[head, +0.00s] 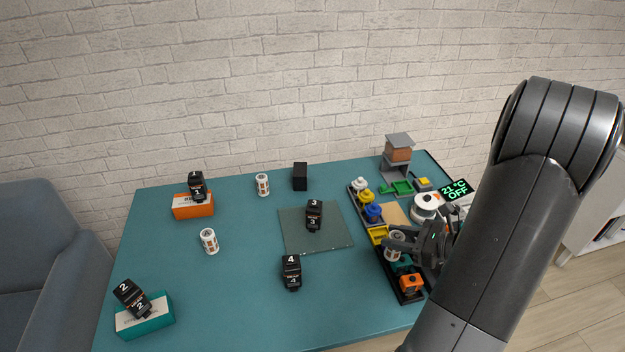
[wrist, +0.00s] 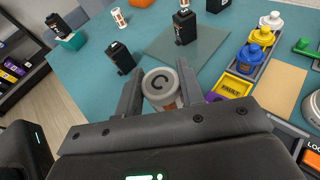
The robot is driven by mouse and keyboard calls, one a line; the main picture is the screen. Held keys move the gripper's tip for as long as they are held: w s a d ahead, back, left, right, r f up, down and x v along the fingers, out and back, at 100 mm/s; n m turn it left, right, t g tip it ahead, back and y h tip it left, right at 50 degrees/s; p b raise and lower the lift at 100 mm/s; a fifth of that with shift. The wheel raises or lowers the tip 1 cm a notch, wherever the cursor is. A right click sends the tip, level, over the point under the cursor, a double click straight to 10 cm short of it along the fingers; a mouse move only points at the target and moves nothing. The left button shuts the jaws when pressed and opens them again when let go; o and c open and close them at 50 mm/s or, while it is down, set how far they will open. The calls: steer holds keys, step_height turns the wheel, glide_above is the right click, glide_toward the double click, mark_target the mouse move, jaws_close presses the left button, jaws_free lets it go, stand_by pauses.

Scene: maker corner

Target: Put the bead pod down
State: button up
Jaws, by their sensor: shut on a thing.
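In the head view my gripper (head: 405,239) and the pod (head: 393,249) show at the right side of the table, by the dark organiser tray. The pod's lower part is hidden in the wrist view, and I cannot tell how high it is above the surface. Two similar white pods stand on the teal table, one at the back (head: 262,185) and one at the left (head: 209,241).
The dark tray (head: 375,246) holds white, yellow and blue pieces, a yellow bin (head: 378,234) and an orange block (head: 410,283). Numbered black blocks stand about the table, one on a green mat (head: 332,238). The teal table (head: 235,290) is clear at front centre.

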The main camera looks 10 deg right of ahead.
steer(key=w+d+r, duration=0.1)
steer(key=w, duration=1.6)
steer(key=w+a+r, duration=0.3)
steer(key=w, duration=0.6)
steer(key=w+a+r, duration=0.3)
steer(key=w, duration=0.6)
glide_above(302, 174)
steer(key=shift+f, duration=5.2)
steer(key=shift+f, duration=0.1)
steer(key=o, duration=1)
